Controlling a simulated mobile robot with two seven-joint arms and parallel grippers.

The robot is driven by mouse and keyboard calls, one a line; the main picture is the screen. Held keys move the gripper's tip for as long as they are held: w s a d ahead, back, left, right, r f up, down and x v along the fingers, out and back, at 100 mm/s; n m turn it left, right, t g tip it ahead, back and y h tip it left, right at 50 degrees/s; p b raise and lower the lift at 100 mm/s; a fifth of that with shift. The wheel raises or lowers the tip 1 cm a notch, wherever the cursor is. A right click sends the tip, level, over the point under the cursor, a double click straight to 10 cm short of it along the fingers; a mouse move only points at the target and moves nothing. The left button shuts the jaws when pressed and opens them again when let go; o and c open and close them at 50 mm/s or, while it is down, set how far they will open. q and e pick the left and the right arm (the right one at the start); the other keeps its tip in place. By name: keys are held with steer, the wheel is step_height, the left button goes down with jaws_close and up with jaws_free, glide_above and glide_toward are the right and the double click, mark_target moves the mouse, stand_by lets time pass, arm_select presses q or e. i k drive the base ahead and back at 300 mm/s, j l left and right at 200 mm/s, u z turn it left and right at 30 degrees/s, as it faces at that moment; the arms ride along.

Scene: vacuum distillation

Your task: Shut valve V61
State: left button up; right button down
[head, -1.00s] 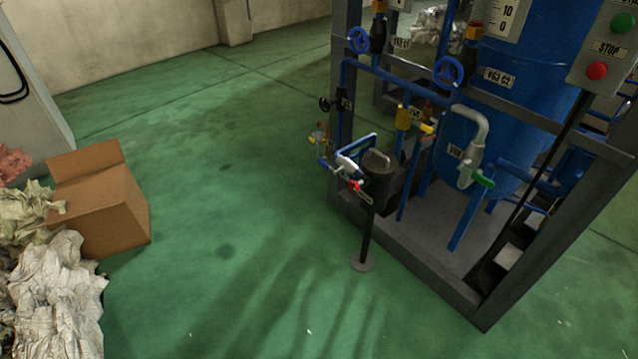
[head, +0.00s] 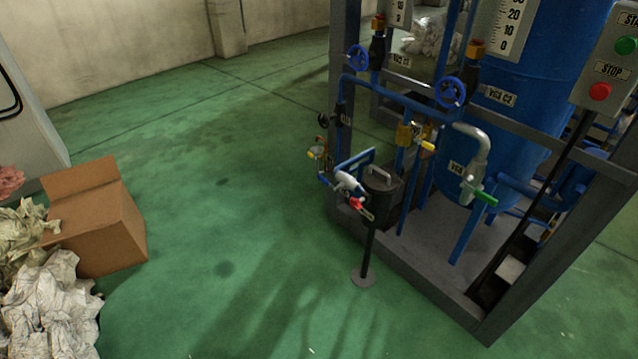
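No tag that I can read clearly as V61 shows in the head view. Two blue handwheels sit on the blue pipes, the left one (head: 358,57) near a tag (head: 401,61) and the right one (head: 450,92) near another tag (head: 500,96). A small dark handwheel (head: 323,120) is on the frame's left post. A valve with a red handle (head: 356,203) is beside the dark canister (head: 380,186). A valve with a green handle (head: 486,198) is at the end of the grey bent pipe. Yellow-handled fittings (head: 427,145) also show. Neither of my grippers is in view.
The dark skid frame (head: 425,284) bears a blue tank (head: 540,60) and a start/stop box (head: 607,65). The canister's stand foot (head: 362,278) is on the green floor. A cardboard box (head: 105,222) and crumpled sheets (head: 45,300) lie left. The middle floor is clear.

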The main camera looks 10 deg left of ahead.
mark_target(324, 181)
steer(key=i+j+z, duration=0.1)
steer(key=i+j, duration=0.15)
steer(key=i+j+z, duration=0.15)
steer(key=j, duration=0.35)
steer(key=i+j+z, duration=0.1)
steer(key=i+j, duration=0.2)
steer(key=i+j+z, duration=0.1)
steer(key=j, duration=0.4)
steer(key=i+j+z, duration=0.15)
steer(key=j, duration=0.3)
steer(key=i+j+z, duration=0.1)
steer(key=i+j, duration=0.2)
steer(key=j, duration=0.2)
steer(key=i+j+z, duration=0.1)
steer(key=j, duration=0.35)
steer(key=i+j+z, duration=0.1)
steer(key=j, duration=0.4)
steer(key=i, duration=0.05)
